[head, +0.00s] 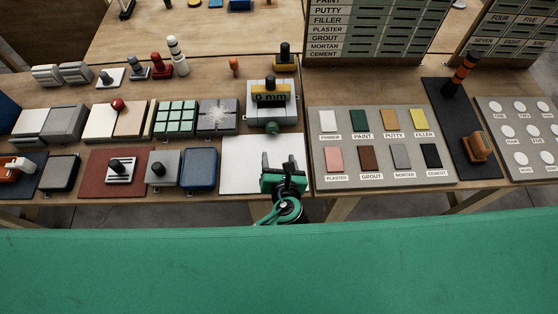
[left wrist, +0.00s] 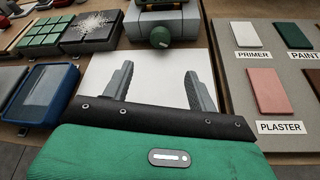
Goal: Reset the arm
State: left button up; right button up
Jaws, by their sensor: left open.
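My left gripper (head: 284,164) is green with grey fingers and shows in the middle of the head view, over the front part of a white sheet (head: 241,165) on the table. In the left wrist view its two fingers (left wrist: 158,85) stand wide apart with only the white sheet behind them. It is open and empty. My right gripper is in neither view.
A device marked "0 mm" (head: 271,98) with a green knob stands behind the sheet. A board of labelled colour samples (head: 320,152) lies to the right. Tiles, stamps and a blue tray (head: 199,168) crowd the left. Slotted label racks (head: 372,35) stand at the back.

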pick_arm(q)
jog(key=shift+s, duration=0.1)
dwell(0.5)
